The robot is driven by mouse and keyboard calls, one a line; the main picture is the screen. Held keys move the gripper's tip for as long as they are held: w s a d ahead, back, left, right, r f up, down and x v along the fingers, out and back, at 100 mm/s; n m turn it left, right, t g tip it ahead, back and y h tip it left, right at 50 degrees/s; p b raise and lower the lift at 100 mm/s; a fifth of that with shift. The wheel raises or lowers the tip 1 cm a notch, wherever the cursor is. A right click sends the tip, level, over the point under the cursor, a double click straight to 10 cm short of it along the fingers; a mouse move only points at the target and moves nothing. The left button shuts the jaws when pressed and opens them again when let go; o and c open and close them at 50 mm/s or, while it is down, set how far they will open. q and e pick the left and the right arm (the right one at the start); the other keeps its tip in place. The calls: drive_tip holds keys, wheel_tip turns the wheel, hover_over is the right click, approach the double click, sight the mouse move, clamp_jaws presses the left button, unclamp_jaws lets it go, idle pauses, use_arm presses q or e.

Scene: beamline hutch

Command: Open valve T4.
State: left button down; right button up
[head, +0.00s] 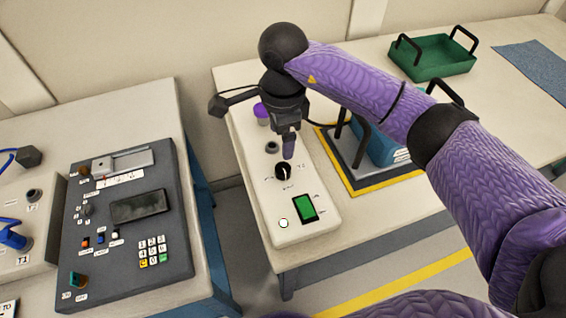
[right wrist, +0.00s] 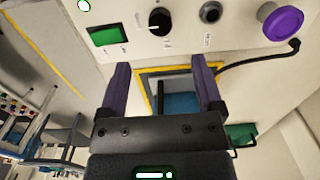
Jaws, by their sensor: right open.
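No label that I can read as T4 shows in either view. A white control box (head: 262,205) stands on the middle bench. The purple knob (right wrist: 281,20) and black knob (right wrist: 160,22) also show in the right wrist view. My right gripper (head: 289,152) hangs over the box, close to the black knob in the picture. Its fingers (right wrist: 162,88) are apart with nothing between them. My left gripper is out of view.
A dark grey keypad console (head: 125,235) lies on the left bench. Left of it is a blue valve handle (head: 12,238) labelled T1. A blue case (head: 385,150) stands right of the white box, within yellow-edged matting. A green tray (head: 432,58) stands at the back right.

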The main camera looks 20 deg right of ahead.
sight(283, 168)
wheel_tip(283, 168, down, 9)
drive_tip(key=shift+d+f+b, duration=0.15)
drive_tip(key=shift+f+b, duration=0.05)
drive_tip(key=shift+b, duration=1.05)
drive_tip(key=shift+f, duration=0.15)
drive_tip(key=c, duration=0.6)
clamp_jaws()
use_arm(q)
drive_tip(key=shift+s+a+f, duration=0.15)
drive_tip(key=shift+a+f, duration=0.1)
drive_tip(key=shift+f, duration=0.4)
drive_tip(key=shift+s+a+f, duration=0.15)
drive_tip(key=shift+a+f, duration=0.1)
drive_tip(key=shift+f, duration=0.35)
